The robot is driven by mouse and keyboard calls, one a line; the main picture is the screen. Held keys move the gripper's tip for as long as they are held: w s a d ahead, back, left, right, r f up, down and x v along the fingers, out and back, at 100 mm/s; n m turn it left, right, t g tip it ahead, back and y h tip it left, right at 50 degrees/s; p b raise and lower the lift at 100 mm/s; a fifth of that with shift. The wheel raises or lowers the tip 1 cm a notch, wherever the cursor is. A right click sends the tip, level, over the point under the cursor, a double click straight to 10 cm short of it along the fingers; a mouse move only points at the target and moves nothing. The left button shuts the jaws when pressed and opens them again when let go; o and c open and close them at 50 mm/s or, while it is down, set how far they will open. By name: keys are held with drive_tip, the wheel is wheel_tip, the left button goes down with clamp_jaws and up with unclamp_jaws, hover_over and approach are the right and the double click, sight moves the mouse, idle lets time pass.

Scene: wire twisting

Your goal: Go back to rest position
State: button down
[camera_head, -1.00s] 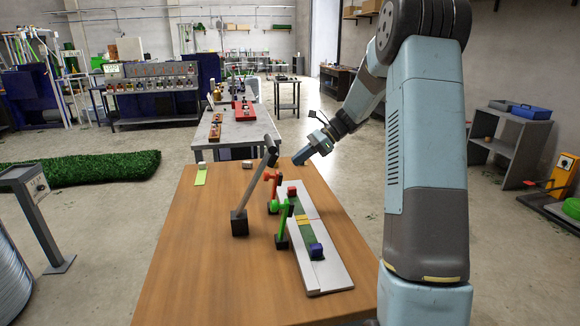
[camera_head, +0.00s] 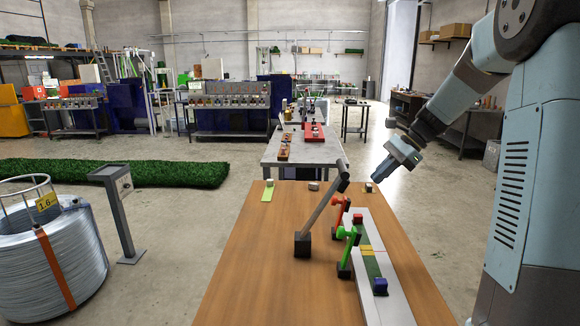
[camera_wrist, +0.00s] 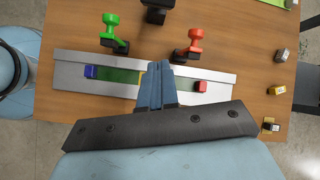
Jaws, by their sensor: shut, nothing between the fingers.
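My gripper (camera_head: 381,176) hangs above the far right part of the wooden table, apart from everything on it. In the wrist view my gripper (camera_wrist: 155,66) has its two blue fingers pressed together with nothing between them. Below it lies a grey board (camera_head: 394,299) with a green strip, which also shows in the wrist view (camera_wrist: 222,76). On the board are a blue block (camera_head: 380,286), a yellow piece (camera_head: 367,250) and a red block (camera_head: 357,218). A green-handled clamp (camera_head: 346,250) and a red-handled clamp (camera_head: 338,215) stand along its left side.
A tilted grey lever on a dark block (camera_head: 302,244) stands left of the board. Small blocks (camera_head: 314,186) sit at the table's far edge. The table's left front (camera_head: 260,290) is clear. A wire coil (camera_head: 50,250) and a post (camera_head: 120,215) stand on the floor at left.

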drive_tip(key=s+r+n+t+h, duration=0.1)
drive_tip(key=s+n, duration=0.4)
drive_tip(key=s, duration=0.5)
drive_tip(key=s+a+r+n+t+h, duration=0.1)
drive_tip(key=s+n+h, duration=0.3)
drive_tip(key=s, duration=0.6)
drive_tip(key=s+a+r+n+t+h, duration=0.1)
drive_tip(key=s+n, duration=0.4)
drive_tip(key=s, duration=0.5)
drive_tip(key=shift+r+n+t+h, duration=0.3)
drive_tip(key=shift+t+h, duration=0.6)
drive_tip(key=shift+t, duration=0.2)
